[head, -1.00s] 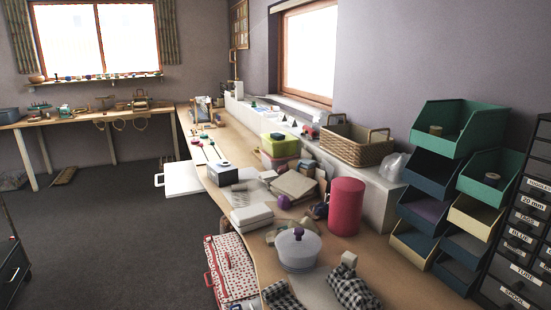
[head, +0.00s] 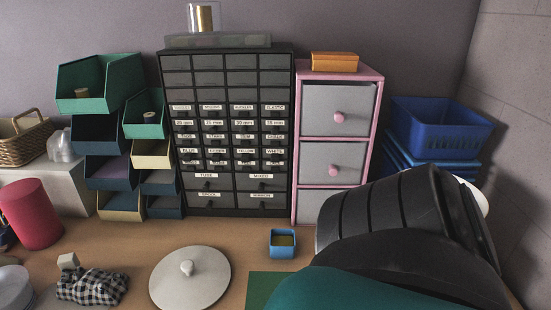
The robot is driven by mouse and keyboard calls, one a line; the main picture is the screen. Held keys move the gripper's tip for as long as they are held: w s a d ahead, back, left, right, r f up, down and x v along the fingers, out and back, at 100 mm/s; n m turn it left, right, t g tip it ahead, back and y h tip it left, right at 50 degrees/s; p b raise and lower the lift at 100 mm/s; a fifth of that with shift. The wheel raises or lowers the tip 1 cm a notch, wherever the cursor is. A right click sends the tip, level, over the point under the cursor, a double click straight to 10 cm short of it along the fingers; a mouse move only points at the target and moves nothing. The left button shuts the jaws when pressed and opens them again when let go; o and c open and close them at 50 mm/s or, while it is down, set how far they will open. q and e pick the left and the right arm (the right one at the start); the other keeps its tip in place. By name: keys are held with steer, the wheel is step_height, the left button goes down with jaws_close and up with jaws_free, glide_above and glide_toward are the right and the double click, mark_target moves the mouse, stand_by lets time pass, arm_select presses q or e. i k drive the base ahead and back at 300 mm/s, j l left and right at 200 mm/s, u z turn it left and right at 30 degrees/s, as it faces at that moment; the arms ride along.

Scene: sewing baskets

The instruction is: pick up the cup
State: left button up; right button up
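I see nothing that is plainly a cup. A small blue square open container (head: 283,244) with something yellowish in it stands on the table, in front of the drawer cabinets and right of a round pale lid (head: 190,278). I cannot tell whether it is the cup. A white rounded edge (head: 484,199) shows at the right, mostly hidden behind a large dark ribbed shape. Neither of my grippers is in view.
A black labelled drawer cabinet (head: 231,135) and a pink-framed drawer unit (head: 334,158) line the wall. Stacked bins (head: 103,150) and a red cylinder (head: 30,216) stand left, blue baskets (head: 432,128) right. Checked cloth (head: 92,286) lies front left. Dark ribbed bulk covers the lower right.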

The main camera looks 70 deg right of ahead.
mark_target(281, 241)
steer(key=j+z, duration=0.5)
steer(key=j, duration=0.2)
steer(key=l+z, duration=0.1)
steer(key=z, duration=0.3)
steer(key=i+l+z, duration=0.1)
steer(key=z, duration=0.25)
steer(key=l+z, duration=0.1)
steer(key=z, duration=0.3)
steer(key=i+z, duration=0.15)
steer(key=z, duration=0.2)
steer(key=i+l+z, duration=0.25)
steer(key=k+j, duration=0.05)
steer(key=k, duration=0.05)
